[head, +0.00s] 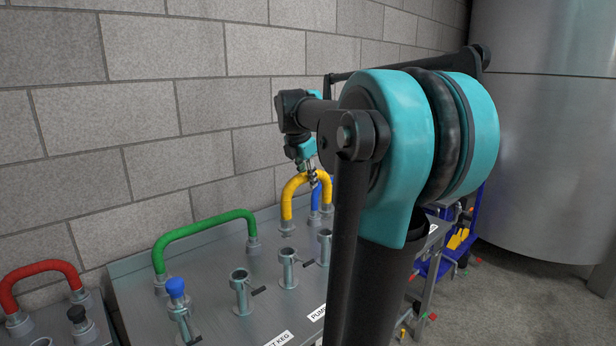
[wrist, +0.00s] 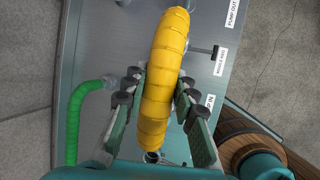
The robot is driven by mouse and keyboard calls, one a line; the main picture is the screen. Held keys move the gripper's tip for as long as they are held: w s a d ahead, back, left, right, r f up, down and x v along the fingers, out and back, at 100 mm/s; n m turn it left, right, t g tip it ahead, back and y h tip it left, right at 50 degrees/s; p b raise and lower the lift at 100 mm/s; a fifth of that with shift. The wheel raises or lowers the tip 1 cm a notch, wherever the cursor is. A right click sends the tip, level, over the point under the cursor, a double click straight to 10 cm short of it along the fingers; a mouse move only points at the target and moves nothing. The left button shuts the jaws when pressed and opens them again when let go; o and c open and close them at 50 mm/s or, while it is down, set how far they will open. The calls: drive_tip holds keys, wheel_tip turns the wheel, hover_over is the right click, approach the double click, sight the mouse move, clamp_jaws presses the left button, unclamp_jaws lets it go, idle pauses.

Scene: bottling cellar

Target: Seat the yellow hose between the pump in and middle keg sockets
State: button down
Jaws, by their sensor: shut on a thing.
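The yellow hose (head: 293,192) is a stiff arch at the back of the metal panel in the head view. In the wrist view the hose (wrist: 163,75) runs between the pads of my gripper (wrist: 158,88). My gripper (head: 313,178) is shut on the arch near its top. Grey collars show at the hose's lower ends, close to the panel; I cannot tell whether they are inside sockets. In the wrist view the middle keg label (wrist: 220,62) and a partly hidden label ending in "IN" (wrist: 210,101) lie right of the hose.
A green hose (head: 205,226) arches on the panel (head: 135,276) to the left, with a red hose (head: 42,268) farther left. Upright valve sockets with levers (head: 240,283) stand in front. A block wall stands close behind.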

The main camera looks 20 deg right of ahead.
wheel_tip(320, 180, down, 7)
drive_tip(key=shift+f, duration=0.2)
idle(0.9)
drive_tip(key=shift+f, duration=0.4)
idle(1.2)
drive_tip(key=c, duration=1.1)
unclamp_jaws()
drive_tip(key=shift+c, duration=0.2)
